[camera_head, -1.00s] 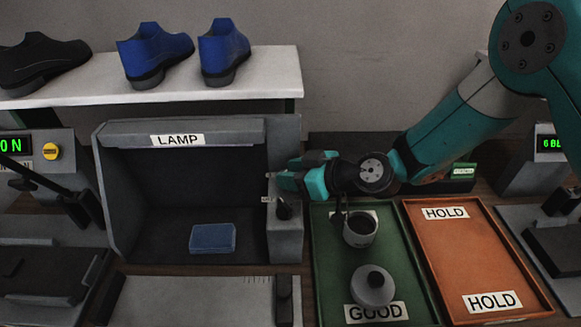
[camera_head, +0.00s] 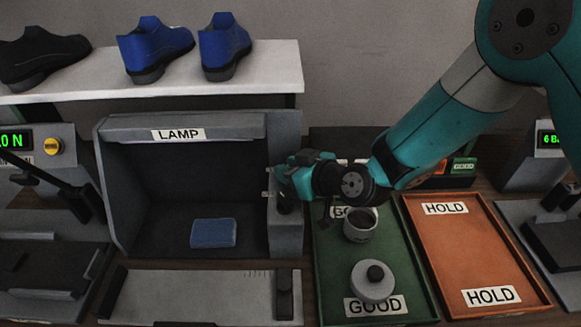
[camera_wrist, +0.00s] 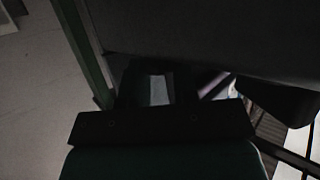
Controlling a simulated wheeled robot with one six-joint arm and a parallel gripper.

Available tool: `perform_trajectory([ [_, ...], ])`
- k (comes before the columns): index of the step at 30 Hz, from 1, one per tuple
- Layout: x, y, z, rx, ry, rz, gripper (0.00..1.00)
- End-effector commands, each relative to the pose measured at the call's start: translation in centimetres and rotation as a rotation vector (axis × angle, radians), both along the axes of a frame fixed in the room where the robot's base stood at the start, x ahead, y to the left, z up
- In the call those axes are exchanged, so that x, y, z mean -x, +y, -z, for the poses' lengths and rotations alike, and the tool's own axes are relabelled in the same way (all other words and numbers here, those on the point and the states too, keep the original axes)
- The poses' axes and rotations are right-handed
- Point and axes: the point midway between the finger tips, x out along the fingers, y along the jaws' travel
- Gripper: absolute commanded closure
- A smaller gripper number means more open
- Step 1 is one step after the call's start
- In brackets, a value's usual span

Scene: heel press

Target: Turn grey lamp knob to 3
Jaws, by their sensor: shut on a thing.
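The grey lamp box (camera_head: 115,190), labelled LAMP, stands left of centre with a dark, unlit inside. Its knob (camera_head: 284,208) is on the narrow grey post at the box's right side. My gripper (camera_head: 274,184) reaches in from the right and is shut on the knob, covering most of it. The knob's pointer and scale numbers cannot be read. The wrist view is very dark; my gripper body (camera_wrist: 160,130) fills its lower middle, and the knob cannot be made out there.
A blue block (camera_head: 214,233) lies inside the lamp box. Shoes (camera_head: 157,50) stand on the white shelf (camera_head: 265,68) above.

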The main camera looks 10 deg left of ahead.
Motion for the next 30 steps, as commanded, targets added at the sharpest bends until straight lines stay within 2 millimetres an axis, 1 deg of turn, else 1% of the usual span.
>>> perform_trajectory([
  [4, 0.1, 0.0, 0.0, 0.000, -0.002, 0.032, 0.96],
  [11, 0.1, -0.1, 0.0, -0.001, -0.002, 0.033, 0.96],
  [12, 0.1, -0.1, 0.0, -0.001, -0.002, 0.033, 0.68],
  [13, 0.1, -0.1, 0.0, -0.001, -0.001, 0.032, 0.62],
  [23, 0.2, -0.2, -0.1, -0.003, -0.002, 0.031, 0.62],
  [26, 0.6, -1.0, -0.3, -0.002, -0.002, 0.032, 0.62],
  [29, 1.5, -2.5, -0.9, -0.002, -0.003, 0.034, 0.62],
  [30, 1.9, -3.3, -1.2, -0.003, -0.003, 0.035, 0.62],
])
